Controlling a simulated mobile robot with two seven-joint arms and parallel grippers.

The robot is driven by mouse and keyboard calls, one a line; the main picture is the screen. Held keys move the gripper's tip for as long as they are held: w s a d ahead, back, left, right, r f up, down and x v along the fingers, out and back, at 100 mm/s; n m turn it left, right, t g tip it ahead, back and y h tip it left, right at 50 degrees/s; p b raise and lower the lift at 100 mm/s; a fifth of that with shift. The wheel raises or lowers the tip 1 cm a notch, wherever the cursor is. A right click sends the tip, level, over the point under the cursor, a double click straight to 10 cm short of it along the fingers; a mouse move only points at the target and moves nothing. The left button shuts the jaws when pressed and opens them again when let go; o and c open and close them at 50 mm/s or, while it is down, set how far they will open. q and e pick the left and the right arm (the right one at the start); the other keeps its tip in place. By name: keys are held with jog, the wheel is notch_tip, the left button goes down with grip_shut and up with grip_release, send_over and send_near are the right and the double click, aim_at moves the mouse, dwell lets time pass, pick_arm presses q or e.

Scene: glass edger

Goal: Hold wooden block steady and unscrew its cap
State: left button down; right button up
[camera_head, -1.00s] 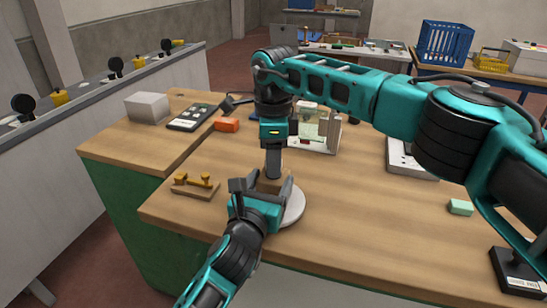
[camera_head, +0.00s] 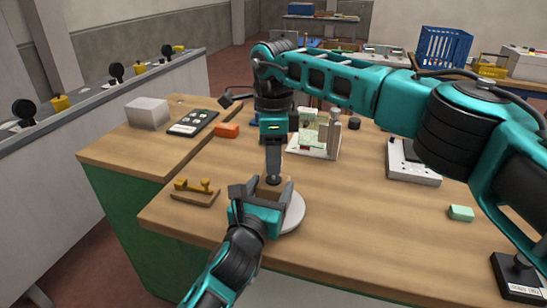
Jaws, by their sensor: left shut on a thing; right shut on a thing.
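The wooden block (camera_head: 271,190) stands above a white round disc (camera_head: 295,212) on the wooden bench. My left gripper (camera_head: 262,188) comes from the front and is shut on the block, a finger on either side, hiding much of it. My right gripper (camera_head: 274,174) points straight down from above and is shut on the dark cap (camera_head: 273,180) at the block's top. Whether the cap is still seated on the block or slightly raised cannot be told.
A wooden holder with brass pieces (camera_head: 194,190) lies at the left edge. An orange block (camera_head: 227,130), a dark keypad device (camera_head: 193,123) and a grey box (camera_head: 147,110) stand behind. A white-based fixture (camera_head: 315,145) stands behind my grippers. The bench's right middle is mostly clear.

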jog(key=shift+r, duration=0.1)
jog(key=shift+r, duration=1.95)
pick_arm(q)
grip_release()
